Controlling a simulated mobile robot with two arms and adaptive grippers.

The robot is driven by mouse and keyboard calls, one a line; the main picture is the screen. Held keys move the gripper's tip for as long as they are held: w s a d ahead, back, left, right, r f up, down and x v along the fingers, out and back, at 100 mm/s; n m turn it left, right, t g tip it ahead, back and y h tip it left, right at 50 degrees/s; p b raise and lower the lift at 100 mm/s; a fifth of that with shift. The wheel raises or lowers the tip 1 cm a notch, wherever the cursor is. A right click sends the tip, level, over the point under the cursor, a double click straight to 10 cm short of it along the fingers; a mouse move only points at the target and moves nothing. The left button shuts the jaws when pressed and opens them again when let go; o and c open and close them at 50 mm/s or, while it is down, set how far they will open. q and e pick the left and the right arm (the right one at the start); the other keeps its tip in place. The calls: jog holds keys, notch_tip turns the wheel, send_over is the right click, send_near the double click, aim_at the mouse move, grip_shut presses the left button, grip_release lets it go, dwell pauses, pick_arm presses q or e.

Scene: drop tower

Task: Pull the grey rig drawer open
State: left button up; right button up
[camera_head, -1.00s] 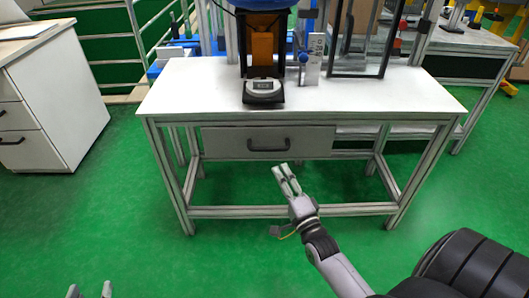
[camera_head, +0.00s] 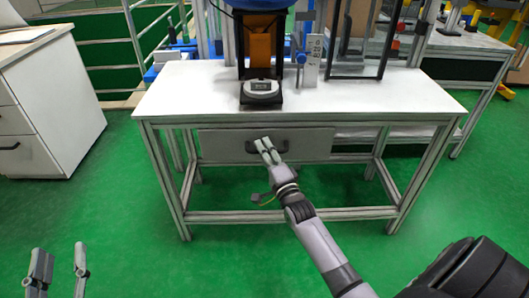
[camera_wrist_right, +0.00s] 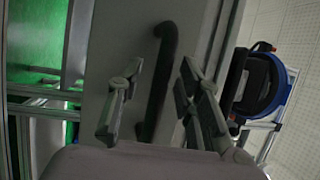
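The grey rig drawer (camera_head: 220,145) hangs under the white table top and looks shut. Its dark bar handle (camera_head: 252,148) is on the front; my right gripper partly covers it in the head view. My right gripper (camera_head: 265,145) is at the handle. In the right wrist view the dark handle (camera_wrist_right: 160,75) stands between the two spread fingers of the right gripper (camera_wrist_right: 155,85), which look apart from it. The drawer front (camera_wrist_right: 115,45) fills the middle of that view. My left gripper (camera_head: 60,262) is open and empty at the lower left, far from the drawer.
The white table (camera_head: 190,90) carries a small scale-like device (camera_head: 261,87) and an orange block (camera_head: 260,48) in a dark frame. A white cabinet (camera_head: 50,110) stands at the left. The green floor in front of the table is clear.

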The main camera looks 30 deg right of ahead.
jog(key=shift+c, duration=0.6)
grip_shut()
